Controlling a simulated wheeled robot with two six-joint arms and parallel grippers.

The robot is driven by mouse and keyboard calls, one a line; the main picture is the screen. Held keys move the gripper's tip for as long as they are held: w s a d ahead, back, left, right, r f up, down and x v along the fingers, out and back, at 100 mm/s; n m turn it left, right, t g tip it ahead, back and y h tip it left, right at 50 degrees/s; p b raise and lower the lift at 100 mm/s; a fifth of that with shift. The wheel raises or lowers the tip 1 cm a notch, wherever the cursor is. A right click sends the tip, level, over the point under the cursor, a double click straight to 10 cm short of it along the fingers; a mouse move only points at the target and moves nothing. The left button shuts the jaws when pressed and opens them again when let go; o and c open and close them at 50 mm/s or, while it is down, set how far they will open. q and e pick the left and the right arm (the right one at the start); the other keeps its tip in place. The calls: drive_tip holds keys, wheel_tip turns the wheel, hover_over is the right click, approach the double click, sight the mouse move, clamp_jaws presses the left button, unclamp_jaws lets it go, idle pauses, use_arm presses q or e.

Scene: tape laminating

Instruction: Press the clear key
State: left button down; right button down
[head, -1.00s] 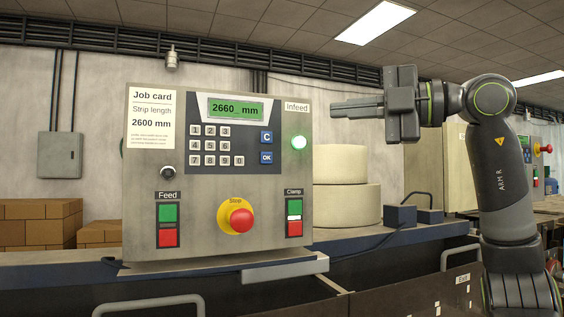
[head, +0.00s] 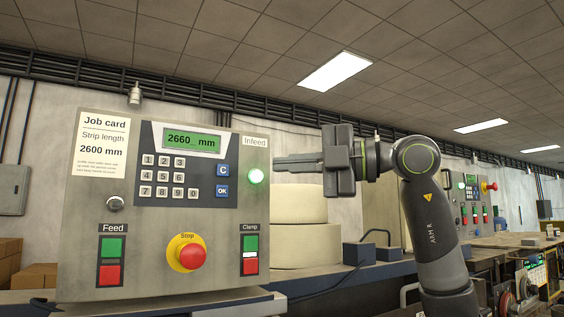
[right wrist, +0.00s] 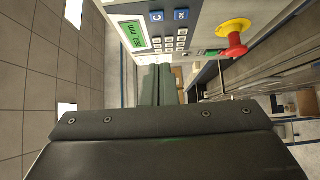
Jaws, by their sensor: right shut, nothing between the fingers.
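The clear key is the blue "C" key (head: 222,170) on the control panel (head: 75,240), right of the number keys (head: 171,176) and above the blue OK key (head: 222,191). The green display (head: 193,142) reads 2660 mm. The job card (head: 101,143) gives a strip length of 2600 mm. My right gripper (head: 278,163) is shut and empty, right of the C key and apart from it in the head view, at nearly its height. The right wrist view shows the C key (right wrist: 156,16) beyond the fingers (right wrist: 156,85). My left gripper is out of view.
A lit green infeed lamp (head: 256,176) sits between the C key and my fingertips in the head view. A red stop button (head: 191,256) on a yellow base, feed buttons (head: 111,259) and clamp buttons (head: 250,255) are lower on the panel. Pale rolls (head: 300,245) stand behind.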

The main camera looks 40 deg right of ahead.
sight(217, 171)
drive_tip(key=p+x, duration=0.1)
drive_tip(key=x, duration=0.2)
drive_tip(key=p+x, duration=0.2)
drive_tip(key=x, duration=0.1)
drive_tip(key=d+p+x, duration=0.1)
drive_tip(key=x, duration=0.2)
drive_tip(key=shift+w+a+r+p, duration=0.1)
drive_tip(key=shift+w+r+p, duration=0.15)
drive_tip(key=shift+w, duration=0.5)
drive_tip(key=shift+w+d+f+p, duration=0.25)
drive_tip(key=shift+w+d+p, duration=0.15)
drive_tip(key=shift+w, duration=0.3)
drive_tip(key=shift+a, duration=0.15)
drive_tip(key=shift+r, duration=0.1)
